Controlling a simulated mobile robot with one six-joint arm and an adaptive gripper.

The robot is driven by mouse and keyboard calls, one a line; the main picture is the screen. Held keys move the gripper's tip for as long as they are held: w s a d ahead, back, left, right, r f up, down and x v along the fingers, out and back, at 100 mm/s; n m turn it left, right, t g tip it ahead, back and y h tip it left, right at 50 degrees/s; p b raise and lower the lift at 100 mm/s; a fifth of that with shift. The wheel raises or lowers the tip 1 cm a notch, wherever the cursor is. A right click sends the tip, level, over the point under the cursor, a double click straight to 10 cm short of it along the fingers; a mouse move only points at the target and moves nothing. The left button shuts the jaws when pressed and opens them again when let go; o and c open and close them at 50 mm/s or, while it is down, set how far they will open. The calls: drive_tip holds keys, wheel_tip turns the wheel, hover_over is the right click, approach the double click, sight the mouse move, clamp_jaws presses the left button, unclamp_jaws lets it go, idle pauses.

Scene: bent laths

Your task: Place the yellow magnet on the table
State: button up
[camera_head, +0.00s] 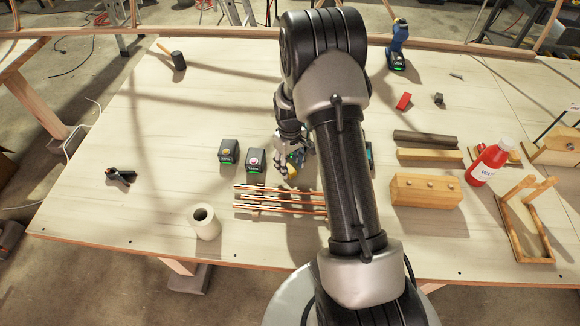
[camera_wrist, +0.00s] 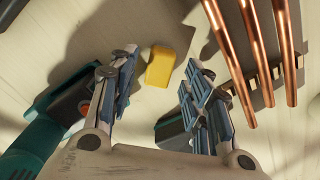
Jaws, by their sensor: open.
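The yellow magnet (camera_wrist: 160,66) is a small rounded block. In the wrist view it lies on the pale tabletop just beyond and between my fingertips, apart from both. In the head view the magnet (camera_head: 292,170) shows as a small yellow patch by my gripper (camera_head: 286,164). In the wrist view my gripper (camera_wrist: 160,75) is open, with nothing between its fingers. The table (camera_head: 130,215) is a large light wooden top. My arm hides part of its middle in the head view.
Copper rods (camera_head: 280,199) lie on a rack close to the magnet. Two dark battery packs (camera_head: 228,151) (camera_head: 256,161) stand to the left. A teal tool (camera_wrist: 45,130) is close to my gripper. A wooden block (camera_head: 426,191) and red bottle (camera_head: 489,163) are right. The left tabletop is mostly clear.

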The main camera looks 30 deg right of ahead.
wheel_tip(320, 180, up, 9)
drive_tip(key=p, duration=0.1)
wheel_tip(320, 180, up, 9)
hover_over(290, 169)
drive_tip(key=s+a, duration=0.2)
drive_tip(key=a, duration=0.1)
drive_tip(key=s+a+r+m+t, duration=0.1)
drive_tip(key=s+a+r, duration=0.25)
drive_tip(key=r, duration=0.25)
drive_tip(key=s+a+r+t, duration=0.1)
drive_tip(key=s+a+r, duration=0.1)
drive_tip(key=s+r, duration=0.3)
drive_tip(key=s+a+r+t, duration=0.1)
drive_tip(key=s+a+r, duration=0.1)
drive_tip(key=s, duration=0.5)
drive_tip(key=s+a+r+m+t, duration=0.1)
drive_tip(key=s+a+r, duration=0.2)
drive_tip(key=s, duration=0.5)
drive_tip(key=shift+s+a+r+t, duration=0.3)
drive_tip(key=shift+a+r, duration=0.05)
drive_tip(key=shift+r, duration=0.2)
